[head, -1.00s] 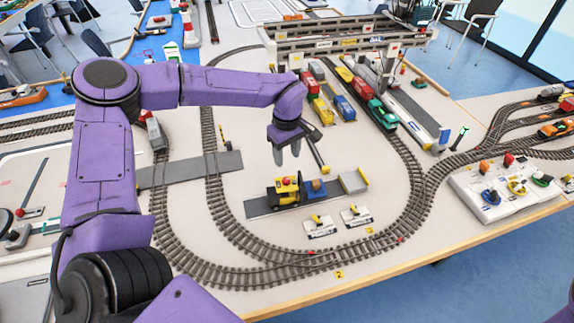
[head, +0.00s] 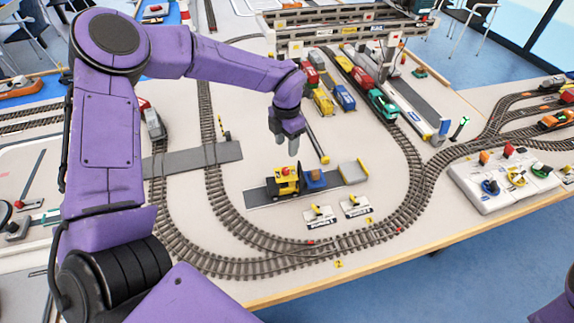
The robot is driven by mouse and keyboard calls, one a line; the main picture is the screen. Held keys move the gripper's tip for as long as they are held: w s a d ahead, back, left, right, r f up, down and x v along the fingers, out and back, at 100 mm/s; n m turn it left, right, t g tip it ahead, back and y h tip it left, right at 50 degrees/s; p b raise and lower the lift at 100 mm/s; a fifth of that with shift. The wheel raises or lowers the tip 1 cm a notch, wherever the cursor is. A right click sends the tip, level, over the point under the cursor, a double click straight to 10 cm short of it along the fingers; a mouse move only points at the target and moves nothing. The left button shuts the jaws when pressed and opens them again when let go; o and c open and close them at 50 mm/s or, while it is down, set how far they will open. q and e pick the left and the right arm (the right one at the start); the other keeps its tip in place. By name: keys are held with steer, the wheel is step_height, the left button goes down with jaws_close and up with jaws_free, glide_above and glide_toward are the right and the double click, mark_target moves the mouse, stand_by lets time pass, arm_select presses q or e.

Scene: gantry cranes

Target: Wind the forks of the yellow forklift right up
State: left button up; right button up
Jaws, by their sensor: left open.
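The yellow forklift (head: 287,182) stands on a dark grey strip inside the track loop, with a red knob on top. A blue block (head: 315,180) is at its right, where the forks would be; the forks themselves are too small to make out. My left gripper (head: 287,146) is open and empty, pointing down just above the forklift, apart from it. My right gripper is out of view.
A dark rod with a yellow end (head: 323,159) lies just right of my gripper. Two small levers on white plates (head: 320,217) stand in front. A grey-and-yellow platform (head: 353,172) ends the strip. A gantry crane (head: 345,22) and wagons stand behind.

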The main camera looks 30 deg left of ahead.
mark_target(287, 169)
arm_select(q)
step_height(287, 169, down, 9)
steer(key=shift+f+p, duration=0.2)
steer(key=shift+p, duration=1.05)
steer(key=shift+f, duration=0.35)
steer(key=shift+d, duration=0.1)
jaws_close()
